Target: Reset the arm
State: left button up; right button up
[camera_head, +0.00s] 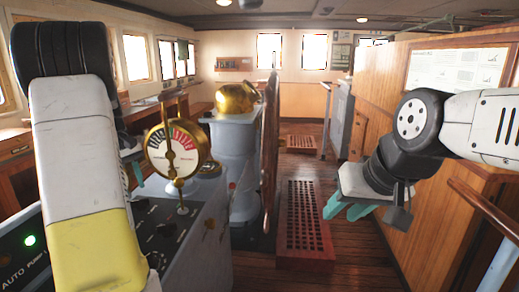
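My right gripper (343,214) hangs in the air at the right, in front of the wooden panel wall. Its two teal fingers point down and to the left, with a gap between them, so it is open and empty. My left arm rises large at the left and covers much of that side. My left gripper (137,172) is mostly hidden behind this arm; a little of its pale body and a teal finger show just left of the engine telegraph (173,153). Whether it is open or touching anything cannot be told.
A grey console (200,245) with a green light stands at the lower left. Behind it are a pedestal with a brass top (236,99) and a wooden wheel (270,145) seen edge-on. A red-brown grating (308,220) lies on the floor. A wooden handrail (487,218) is at the lower right.

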pick_arm(q)
jog(key=s+d+r+m+t+h, duration=0.1)
jog(key=s+d+r+m+t, duration=0.1)
jog(key=s+d+r+m, duration=0.65)
jog(key=s+d+r+n+t+h, duration=0.15)
jog(key=s+d, duration=0.45)
jog(key=d, duration=0.8)
jog(key=s+d+f+m+t, duration=0.1)
jog(key=s+d+m, duration=0.2)
jog(key=s, duration=0.5)
jog(key=shift+d+f+y, duration=0.4)
jog(key=shift+d+y, duration=0.05)
jog(key=shift+d, duration=0.45)
jog(key=shift+a+t, duration=0.1)
jog(key=shift+t, duration=0.15)
